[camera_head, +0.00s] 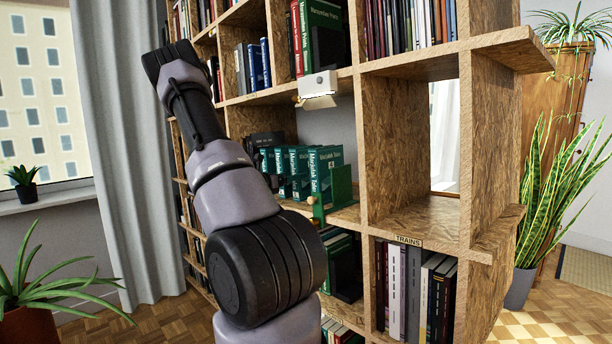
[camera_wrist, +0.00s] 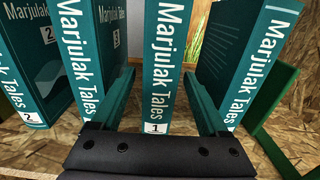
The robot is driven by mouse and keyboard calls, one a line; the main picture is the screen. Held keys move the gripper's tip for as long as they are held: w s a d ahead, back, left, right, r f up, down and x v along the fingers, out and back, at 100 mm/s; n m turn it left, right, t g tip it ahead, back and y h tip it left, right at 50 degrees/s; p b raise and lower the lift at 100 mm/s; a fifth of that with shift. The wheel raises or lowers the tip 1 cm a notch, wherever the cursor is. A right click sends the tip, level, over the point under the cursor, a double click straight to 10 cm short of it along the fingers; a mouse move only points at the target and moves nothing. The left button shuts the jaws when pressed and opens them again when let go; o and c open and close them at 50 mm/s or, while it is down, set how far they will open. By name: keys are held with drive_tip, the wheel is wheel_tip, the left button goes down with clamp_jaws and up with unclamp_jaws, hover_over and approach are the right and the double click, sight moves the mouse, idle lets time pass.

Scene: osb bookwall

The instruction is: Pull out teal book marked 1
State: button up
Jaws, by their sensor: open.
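The teal book marked 1 (camera_wrist: 164,48) stands upright in the wrist view, with "Marjulak Tales" on its spine and a white 1 label near the bottom. My gripper (camera_wrist: 158,78) is open, with one teal-green finger on each side of this book's lower spine. Its dark palm is in front of the spine; I cannot tell whether the fingers touch the book. In the head view my gripper cannot be made out.
The teal row (camera_head: 295,165) stands in a middle compartment of the chipboard bookcase (camera_head: 415,150). A green bookend (camera_head: 340,190) stands at its right end. A white device (camera_head: 318,86) hangs from the shelf above. The compartment to the right is empty. Plants stand on both sides.

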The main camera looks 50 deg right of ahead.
drive_tip(key=shift+d, duration=0.35)
clamp_jaws()
drive_tip(key=shift+a, duration=0.1)
drive_tip(key=shift+w+a, duration=0.1)
drive_tip(key=shift+a, duration=1.35)
drive_tip(key=shift+o, duration=0.6)
unclamp_jaws()
